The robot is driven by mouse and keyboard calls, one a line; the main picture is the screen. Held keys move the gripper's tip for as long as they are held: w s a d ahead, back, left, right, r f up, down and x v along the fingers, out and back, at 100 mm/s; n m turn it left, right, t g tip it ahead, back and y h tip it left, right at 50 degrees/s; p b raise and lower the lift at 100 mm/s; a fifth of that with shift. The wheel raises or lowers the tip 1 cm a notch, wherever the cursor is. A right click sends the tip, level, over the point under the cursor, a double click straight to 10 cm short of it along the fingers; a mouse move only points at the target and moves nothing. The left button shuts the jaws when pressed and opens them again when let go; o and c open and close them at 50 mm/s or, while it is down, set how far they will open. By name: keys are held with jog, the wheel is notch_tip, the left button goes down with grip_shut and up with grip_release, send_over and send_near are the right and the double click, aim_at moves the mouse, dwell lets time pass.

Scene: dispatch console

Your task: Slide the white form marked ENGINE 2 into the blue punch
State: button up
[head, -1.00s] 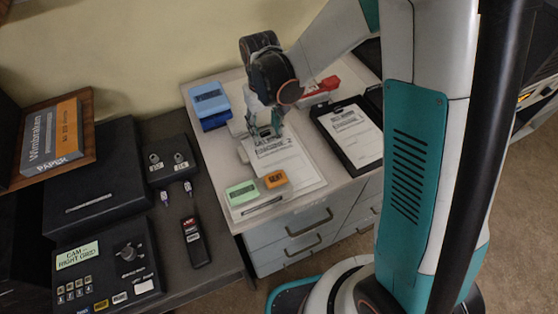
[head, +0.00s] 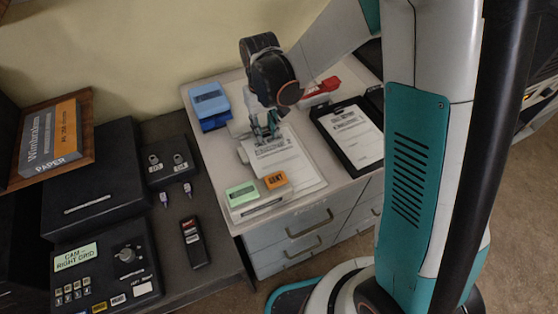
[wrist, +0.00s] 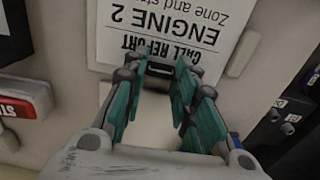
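My gripper (head: 266,137) is low at that edge. In the wrist view its teal fingers (wrist: 160,75) stand apart, with a small dark piece between the tips. I cannot tell whether the tips touch the paper. The blue punch (head: 209,101) sits at the back left of the surface, left of my gripper; its slot is not visible.
A small pale block (head: 242,155) lies left of the form.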

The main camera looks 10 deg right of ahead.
aim_at(289, 128)
jog(key=shift+d, duration=0.1)
jog(key=shift+c, duration=0.4)
jog(key=shift+w+d+b, duration=0.1)
jog(key=shift+w+d, duration=0.15)
jog(key=shift+d, duration=0.95)
jog(key=shift+w+d+b, duration=0.15)
jog(key=shift+w+d, duration=0.15)
jog(key=shift+d, duration=0.95)
jog(key=shift+w+d+b, duration=0.1)
jog(key=shift+w+d, duration=0.15)
jog(key=shift+d, duration=0.95)
jog(key=shift+r, duration=0.1)
notch_tip(289, 128, up, 8)
jog(key=p, duration=0.5)
jog(key=shift+f, duration=0.25)
